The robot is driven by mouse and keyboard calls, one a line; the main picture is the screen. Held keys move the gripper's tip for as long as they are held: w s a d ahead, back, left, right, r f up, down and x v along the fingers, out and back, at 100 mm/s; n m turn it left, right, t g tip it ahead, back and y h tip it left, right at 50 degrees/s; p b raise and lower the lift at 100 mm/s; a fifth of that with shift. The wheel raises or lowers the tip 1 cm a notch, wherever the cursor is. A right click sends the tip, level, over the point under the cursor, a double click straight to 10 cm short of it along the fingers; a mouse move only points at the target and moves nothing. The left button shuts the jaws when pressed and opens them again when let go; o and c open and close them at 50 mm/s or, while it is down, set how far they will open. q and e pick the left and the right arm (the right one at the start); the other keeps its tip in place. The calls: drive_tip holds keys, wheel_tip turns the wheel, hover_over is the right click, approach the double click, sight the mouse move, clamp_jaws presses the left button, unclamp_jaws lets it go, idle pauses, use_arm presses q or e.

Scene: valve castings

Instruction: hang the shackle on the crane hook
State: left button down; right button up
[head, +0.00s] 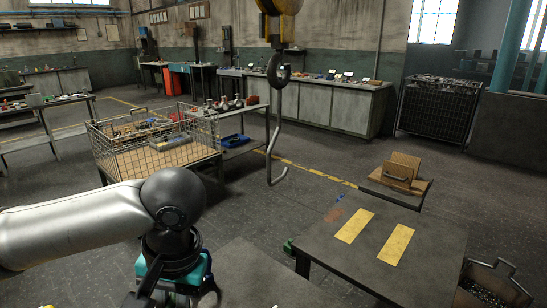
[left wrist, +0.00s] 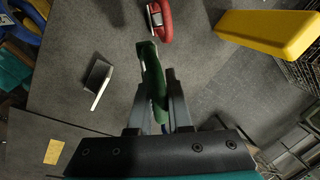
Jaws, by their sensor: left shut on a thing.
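A dark crane hook (head: 278,72) hangs under a yellow pulley block (head: 280,5) at the top of the head view. A long grey S-shaped rod hook (head: 275,150) hangs from it, its lower bend open. My left gripper (left wrist: 155,92) is shut on a narrow green thing (left wrist: 153,68) in the left wrist view. It is seen nearly edge-on, so I cannot tell its full shape; it may be the shackle. In the head view my left arm is at the lower left, well apart from the hook, and its fingertips are hidden. My right gripper is not in view.
A red curved piece (left wrist: 162,20) and a yellow block (left wrist: 268,32) lie near the left gripper. A dark table (head: 365,280) with two yellow plates stands lower right. A wire basket (head: 155,150) stands behind my arm. Floor below the hook is clear.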

use_arm(q)
drive_tip(key=shift+w+a+r+p, duration=0.25)
drive_tip(key=shift+w+r+p, duration=0.1)
drive_tip(key=shift+w, duration=0.15)
drive_tip(key=w+a+r+m+t+p, duration=0.1)
drive_tip(key=w+a+r+m+p, duration=0.5)
drive_tip(key=w+a, duration=0.5)
drive_tip(key=shift+a+r+m+h, duration=0.3)
drive_tip(key=shift+a+r+m, duration=0.3)
drive_tip(key=shift+m, duration=0.6)
drive_tip(key=shift+f+b, duration=0.85)
drive_tip(key=shift+f, duration=9)
drive_tip(key=shift+f, duration=0.15)
